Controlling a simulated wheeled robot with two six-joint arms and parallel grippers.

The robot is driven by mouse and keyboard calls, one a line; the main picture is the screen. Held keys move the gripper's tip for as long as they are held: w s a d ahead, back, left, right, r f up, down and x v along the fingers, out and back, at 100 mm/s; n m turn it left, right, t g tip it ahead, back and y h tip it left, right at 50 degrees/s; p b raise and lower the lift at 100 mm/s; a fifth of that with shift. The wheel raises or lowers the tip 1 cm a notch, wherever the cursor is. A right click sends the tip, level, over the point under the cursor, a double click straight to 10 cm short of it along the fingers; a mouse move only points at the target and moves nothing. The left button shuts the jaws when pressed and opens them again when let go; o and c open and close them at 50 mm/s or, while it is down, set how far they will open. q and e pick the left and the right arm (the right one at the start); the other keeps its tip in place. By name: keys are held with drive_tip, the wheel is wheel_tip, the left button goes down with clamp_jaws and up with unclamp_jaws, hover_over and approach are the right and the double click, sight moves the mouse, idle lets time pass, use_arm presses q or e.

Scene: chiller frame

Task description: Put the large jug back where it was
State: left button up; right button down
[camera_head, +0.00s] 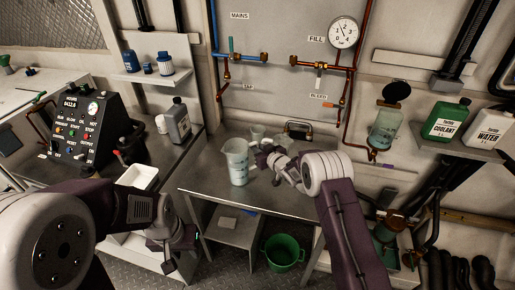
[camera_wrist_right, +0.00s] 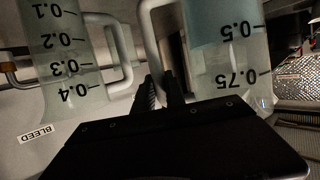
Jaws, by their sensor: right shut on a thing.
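The large jug (camera_head: 237,165) is clear with dark graduation marks and is upright over the middle bench (camera_head: 215,190); I cannot tell whether its base touches the top. In the right wrist view the large jug (camera_wrist_right: 228,65) appears upside down, with pale blue liquid to about the 0.5 mark. My right gripper (camera_head: 259,158) is shut on its handle, also seen in the wrist view (camera_wrist_right: 163,90). A smaller graduated jug (camera_wrist_right: 70,60) stands beside it, its handle near my fingers. My left gripper (camera_head: 172,256) hangs low at the left; its jaw opening is unclear.
Behind the large jug are a small clear vessel (camera_head: 257,133) and pipes with valves. A green bucket (camera_head: 282,253) is below. Bench space left of the jug is clear.

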drive_tip(key=shift+f, duration=0.1)
drive_tip(key=c, duration=1.4)
unclamp_jaws()
